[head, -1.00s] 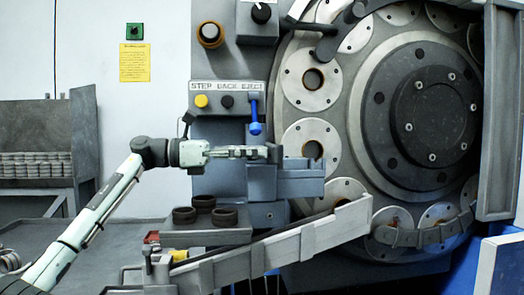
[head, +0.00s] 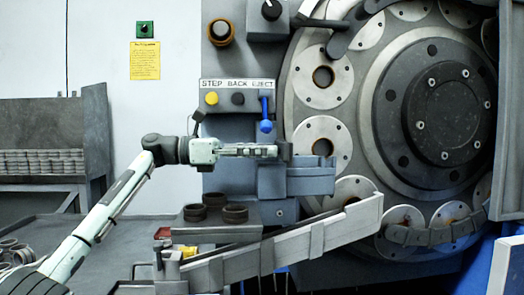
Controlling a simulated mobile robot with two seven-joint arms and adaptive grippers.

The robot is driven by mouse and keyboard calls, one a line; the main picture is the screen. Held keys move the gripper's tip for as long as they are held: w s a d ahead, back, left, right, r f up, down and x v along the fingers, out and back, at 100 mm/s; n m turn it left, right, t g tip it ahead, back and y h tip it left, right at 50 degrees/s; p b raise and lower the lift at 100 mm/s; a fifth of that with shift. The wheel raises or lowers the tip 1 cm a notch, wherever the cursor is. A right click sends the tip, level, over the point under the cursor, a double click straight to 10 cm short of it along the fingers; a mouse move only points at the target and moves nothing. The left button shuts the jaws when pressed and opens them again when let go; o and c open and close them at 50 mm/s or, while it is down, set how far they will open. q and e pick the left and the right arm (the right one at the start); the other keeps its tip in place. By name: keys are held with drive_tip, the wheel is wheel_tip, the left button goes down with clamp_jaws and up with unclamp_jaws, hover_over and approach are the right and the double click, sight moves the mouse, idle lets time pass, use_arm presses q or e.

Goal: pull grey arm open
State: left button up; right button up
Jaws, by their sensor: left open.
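A long grey arm (head: 325,235) runs slantwise across the lower front of the big round grinder, from a pivot near the small tray up to the right. My left gripper (head: 284,151) reaches in from the left and points right, level, above and apart from that arm. It is seen side-on and is open, with nothing visible in it. Its fingertips are just above a dark grey block-shaped bracket (head: 310,180) and in front of the machine; I cannot tell if they touch it. My right gripper is not in view.
A panel labelled STEP BACK EJECT (head: 238,84) with a blue lever (head: 266,125) is just above my left gripper. Dark rings (head: 216,199) sit on a small tray (head: 200,231) below it. A rack of rings (head: 40,160) stands at the far left.

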use_arm(q)
drive_tip(key=s+a, duration=0.2)
drive_tip(key=a, duration=0.9)
drive_tip(key=shift+a, duration=0.4)
